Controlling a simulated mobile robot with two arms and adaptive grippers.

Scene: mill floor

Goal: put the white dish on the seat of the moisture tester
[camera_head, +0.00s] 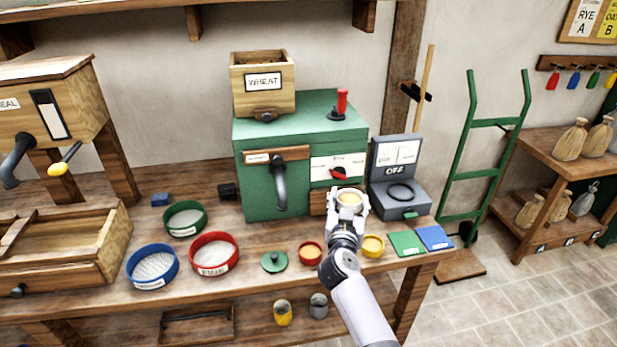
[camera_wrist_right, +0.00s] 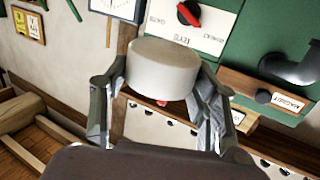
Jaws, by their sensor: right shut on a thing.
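The white dish (camera_head: 350,198) is held in my right gripper (camera_head: 347,207), with something pale yellow inside it. In the right wrist view the dish (camera_wrist_right: 163,68) sits as a plain white cylinder between the two fingers of that gripper (camera_wrist_right: 160,100). The grey moisture tester (camera_head: 411,207) stands on the bench just right of the gripper, its panel reading OFF. Its seat, a dark ring (camera_head: 400,192) on the flat top, looks empty. The dish is left of the seat and apart from it. My left gripper is out of view.
The green mill (camera_head: 262,150) with a wheat hopper stands behind and left of the gripper. A red bowl (camera_head: 310,252), a yellow bowl (camera_head: 373,246), a green card (camera_head: 406,243) and a blue card (camera_head: 434,238) lie along the front edge. A green hand truck (camera_head: 471,150) stands right of the bench.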

